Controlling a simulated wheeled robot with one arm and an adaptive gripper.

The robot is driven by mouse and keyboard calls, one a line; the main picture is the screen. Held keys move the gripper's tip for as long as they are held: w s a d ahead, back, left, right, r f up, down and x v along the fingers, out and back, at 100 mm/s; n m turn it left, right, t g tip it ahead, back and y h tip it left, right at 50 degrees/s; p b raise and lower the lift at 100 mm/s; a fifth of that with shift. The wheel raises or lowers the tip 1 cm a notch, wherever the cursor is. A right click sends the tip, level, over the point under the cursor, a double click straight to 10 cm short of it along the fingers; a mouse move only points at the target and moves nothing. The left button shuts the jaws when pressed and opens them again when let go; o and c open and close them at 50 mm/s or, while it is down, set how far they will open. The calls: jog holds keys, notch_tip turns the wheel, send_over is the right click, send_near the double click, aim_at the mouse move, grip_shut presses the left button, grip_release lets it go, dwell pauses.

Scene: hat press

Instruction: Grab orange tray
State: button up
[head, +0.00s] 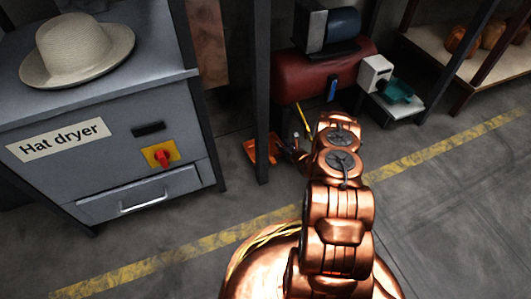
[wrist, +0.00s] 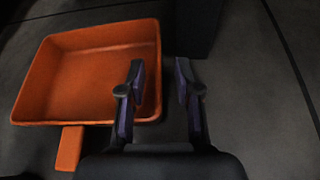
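The orange tray (wrist: 88,75) lies on the floor in the wrist view, with its short handle (wrist: 69,149) pointing toward the camera. In the head view the tray (head: 259,148) shows small beside a dark post, partly hidden by the post and my arm. My gripper (wrist: 162,72) is open. Its left finger overlaps the tray's right wall in the wrist view, and its right finger is over bare floor to the right of the tray. I cannot tell whether the left finger touches the tray. In the head view the gripper (head: 290,150) is small beside the tray.
A dark post (head: 262,90) stands close by the tray; a dark upright (wrist: 197,25) also shows ahead of the fingers. A red tank (head: 300,75) is behind. The hat dryer (head: 110,150) with a hat (head: 78,45) stands at left. The floor at right is clear.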

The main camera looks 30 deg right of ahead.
aim_at(273, 146)
grip_shut()
dwell(0.3)
dwell(0.3)
jog(key=shift+r+p, duration=0.5)
jog(key=w+a, duration=0.1)
jog(key=w+a+p, duration=0.2)
jog(key=shift+w+a+r, duration=0.15)
jog(key=shift+w+r, duration=0.1)
jog(key=shift+w, duration=0.1)
jog(key=shift+w+a+f+p, duration=0.1)
jog(key=shift+w+a+p, duration=0.6)
jog(key=shift+w+a, duration=0.35)
notch_tip(273, 146, up, 14)
jog(key=p, duration=0.5)
jog(key=shift+w, duration=0.15)
